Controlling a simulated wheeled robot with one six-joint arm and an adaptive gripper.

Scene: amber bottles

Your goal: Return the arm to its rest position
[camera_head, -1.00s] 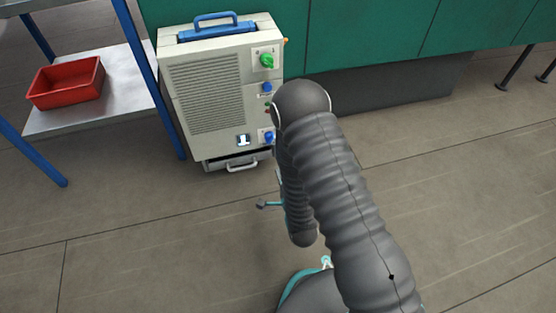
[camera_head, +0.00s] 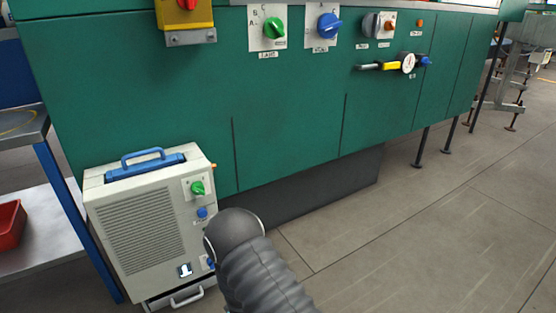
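My arm (camera_head: 262,278) shows only in part, in grey ribbed covering, at the bottom middle of the head view. Its rounded joint (camera_head: 235,232) is in front of the lower right side of the beige machine. My gripper is out of view, so its state and anything in it cannot be seen. No amber bottle is in view.
The beige machine (camera_head: 145,232) with a blue handle stands on the floor at left. Behind it is a green cabinet (camera_head: 290,110) with knobs and a yellow-handled valve (camera_head: 391,66). A red bin (camera_head: 10,224) sits on a blue-legged shelf. The floor at right (camera_head: 430,240) is clear.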

